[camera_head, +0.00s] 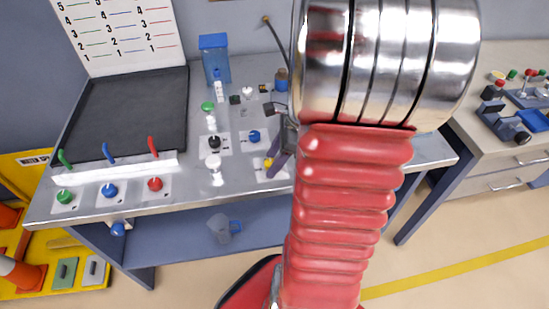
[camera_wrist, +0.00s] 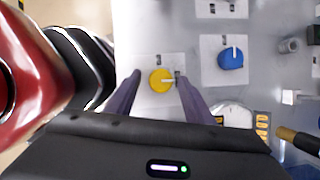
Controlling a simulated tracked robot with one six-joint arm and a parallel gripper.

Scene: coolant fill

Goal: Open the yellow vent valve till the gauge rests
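The yellow vent valve (camera_wrist: 161,80) is a round knob with a pale pointer, on a light plate in the wrist view. In the head view the yellow valve (camera_head: 268,162) shows at the bench's front edge, partly behind my gripper. My gripper (camera_wrist: 155,88) has its two purple fingers apart, one on each side of the yellow knob. I cannot tell whether they touch it. In the head view my gripper (camera_head: 277,160) is mostly hidden by my red arm. A round white-faced dial, likely the gauge (camera_wrist: 233,114), is partly hidden behind my gripper body in the wrist view.
A blue knob (camera_wrist: 231,58) sits close to the right of the yellow one. A brass-tipped hose (camera_wrist: 298,139) lies at lower right. Green, blue and red levers (camera_head: 108,153) and a blue-lidded container (camera_head: 215,60) stand on the bench.

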